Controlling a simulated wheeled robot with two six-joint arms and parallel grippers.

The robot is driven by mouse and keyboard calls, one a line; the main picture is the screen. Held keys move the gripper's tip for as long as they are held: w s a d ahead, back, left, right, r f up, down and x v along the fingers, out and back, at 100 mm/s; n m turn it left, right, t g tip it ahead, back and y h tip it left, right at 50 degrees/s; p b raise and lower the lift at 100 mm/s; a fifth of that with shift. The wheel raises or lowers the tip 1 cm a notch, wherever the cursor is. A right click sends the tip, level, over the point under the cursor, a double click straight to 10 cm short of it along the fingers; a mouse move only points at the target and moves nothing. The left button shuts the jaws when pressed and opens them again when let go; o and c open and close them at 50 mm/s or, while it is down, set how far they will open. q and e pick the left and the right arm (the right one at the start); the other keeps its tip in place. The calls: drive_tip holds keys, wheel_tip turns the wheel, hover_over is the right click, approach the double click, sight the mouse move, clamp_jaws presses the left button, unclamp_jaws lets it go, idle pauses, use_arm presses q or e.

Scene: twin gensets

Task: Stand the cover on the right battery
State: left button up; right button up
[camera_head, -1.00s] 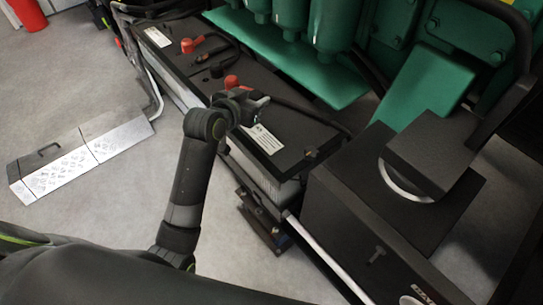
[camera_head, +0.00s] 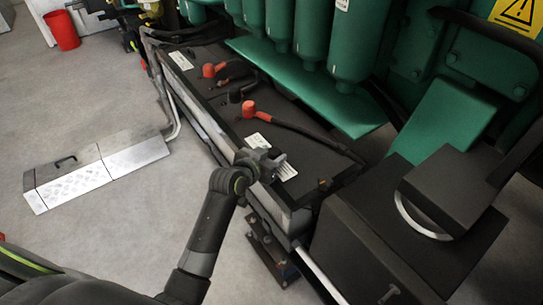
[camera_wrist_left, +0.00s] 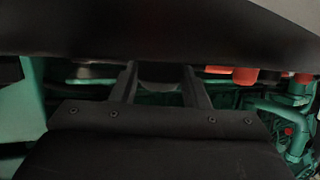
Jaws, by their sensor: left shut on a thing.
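The right battery (camera_head: 312,163) is the near part of a long black-topped row, with a red cap (camera_head: 250,109), a cable and white labels on top. The left battery (camera_head: 190,76) adjoins it farther back. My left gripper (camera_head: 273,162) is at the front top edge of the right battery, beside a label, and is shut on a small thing. I take this for the cover; the gripper mostly hides it, and I cannot tell whether it touches the battery. In the left wrist view the fingers (camera_wrist_left: 160,82) reach to a dark edge. My right gripper is not in view.
Green engine parts (camera_head: 300,70) rise behind the batteries. A black box-like unit (camera_head: 360,250) stands at the right. A silver tread-plate piece (camera_head: 135,158) lies on the floor at left, with a red bin (camera_head: 62,32) farther back. The floor between is clear.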

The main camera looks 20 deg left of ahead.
use_arm(q)
drive_tip(key=shift+f, duration=0.15)
drive_tip(key=o, duration=0.9)
drive_tip(key=shift+o, duration=0.2)
drive_tip(key=shift+r, duration=0.25)
drive_tip(key=shift+s+r, duration=0.1)
drive_tip(key=shift+s, duration=0.1)
drive_tip(key=p+v, duration=0.1)
drive_tip(key=v, duration=1)
drive_tip(key=shift+s+a, duration=0.15)
drive_tip(key=shift+s, duration=0.1)
